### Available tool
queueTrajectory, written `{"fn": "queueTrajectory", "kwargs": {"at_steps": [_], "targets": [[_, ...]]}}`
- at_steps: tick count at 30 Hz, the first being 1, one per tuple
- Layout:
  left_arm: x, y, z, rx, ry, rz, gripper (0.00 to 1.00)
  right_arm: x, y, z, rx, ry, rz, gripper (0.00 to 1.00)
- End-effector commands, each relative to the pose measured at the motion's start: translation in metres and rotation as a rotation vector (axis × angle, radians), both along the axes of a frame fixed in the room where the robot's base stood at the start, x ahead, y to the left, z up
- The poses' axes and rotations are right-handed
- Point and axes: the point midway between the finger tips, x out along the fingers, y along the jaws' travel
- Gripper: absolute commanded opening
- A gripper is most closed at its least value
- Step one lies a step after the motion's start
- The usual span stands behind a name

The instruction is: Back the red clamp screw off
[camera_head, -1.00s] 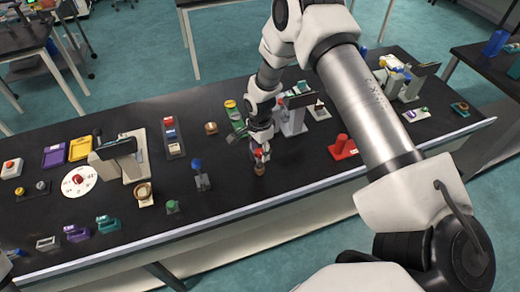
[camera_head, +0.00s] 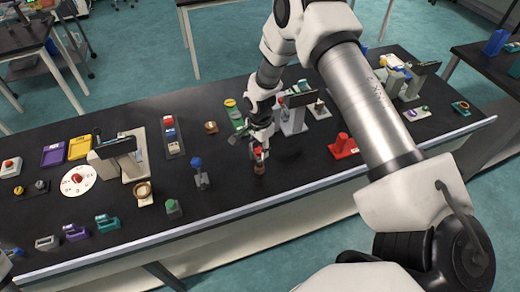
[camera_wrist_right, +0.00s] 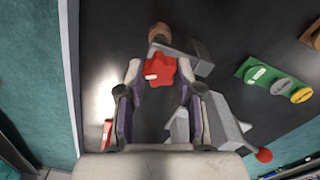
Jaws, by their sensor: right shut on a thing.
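The red clamp screw (camera_wrist_right: 163,70) shows in the right wrist view as a lobed red knob with a white mark. It sits on a grey bracket (camera_wrist_right: 190,62) with a brown round piece (camera_wrist_right: 159,34) at its far end. My right gripper (camera_wrist_right: 160,72) has its two fingers on either side of the knob and is shut on it. In the head view the right gripper (camera_head: 260,146) is over the red knob (camera_head: 257,152) near the middle of the bench. The fingers partly hide the knob there.
The black bench (camera_head: 225,180) holds a blue-knobbed stand (camera_head: 197,163) left of the gripper and a red block (camera_head: 343,147) to the right. A grey device (camera_head: 293,122) stands close behind the gripper. Bare bench lies in front of it.

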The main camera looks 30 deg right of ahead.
Motion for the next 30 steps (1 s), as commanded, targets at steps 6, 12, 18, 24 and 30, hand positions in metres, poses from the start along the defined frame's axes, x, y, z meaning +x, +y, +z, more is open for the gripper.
{"fn": "queueTrajectory", "kwargs": {"at_steps": [6, 12, 18, 24, 30], "targets": [[0.0, 0.0, 0.0, 0.0, 0.0, 0.0, 0.54, -0.001, 0.0, -0.001, 0.0, 0.001, 0.004, 0.0], [0.0, 0.0, -0.007, 0.0, 0.0, 0.0, 0.54, 0.0, 0.0, -0.002, 0.0, 0.0, 0.283, 0.0], [0.0, 0.0, -0.007, 0.0, 0.0, 0.0, 0.54, 0.0, 0.0, 0.0, 0.001, 0.001, 0.401, 0.0], [0.0, 0.0, -0.009, 0.0, 0.0, 0.0, 0.54, 0.0, 0.0, -0.001, 0.0, 0.002, 0.437, 0.0], [0.0, 0.0, -0.017, 0.0, 0.0, 0.0, 0.54, 0.0, 0.001, -0.002, 0.0, 0.002, 0.751, 0.0]]}}
